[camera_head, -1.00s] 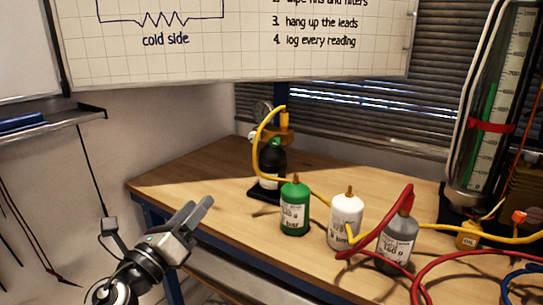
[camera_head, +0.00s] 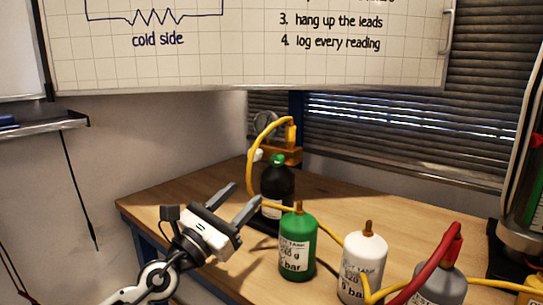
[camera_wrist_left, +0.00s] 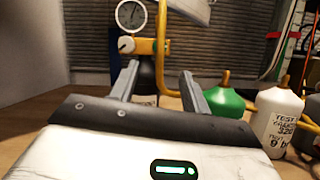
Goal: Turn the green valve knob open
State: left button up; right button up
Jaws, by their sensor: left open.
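The green valve knob (camera_head: 278,160) sits on top of a black bottle (camera_head: 276,184), just below an orange regulator block (camera_head: 283,155). My left gripper (camera_head: 243,198) is open and empty, to the left of the bottle and lower in the head view, apart from the knob. In the left wrist view, the bottle (camera_wrist_left: 147,78) shows between the fingers of my left gripper (camera_wrist_left: 159,72), beyond them, with the orange block (camera_wrist_left: 147,46) above. I cannot make out the green knob there. My right gripper is not in view.
A green bottle (camera_head: 297,247), a white bottle (camera_head: 361,265) and a grey bottle (camera_head: 440,288) stand on the wooden table (camera_head: 185,190) at front right. A yellow hose (camera_head: 251,170) loops beside the black bottle. A round gauge (camera_wrist_left: 131,15) is above. The table's left part is clear.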

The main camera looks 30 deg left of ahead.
aim_at(275, 163)
pick_arm(q)
jog(key=p+x, duration=0.3)
jog(key=x, duration=0.6)
jog(key=shift+w+r, duration=0.2)
jog(key=shift+w, duration=0.05)
jog(key=shift+w+d+r, duration=0.1)
jog(key=shift+w, duration=0.45)
jog(key=c, duration=1)
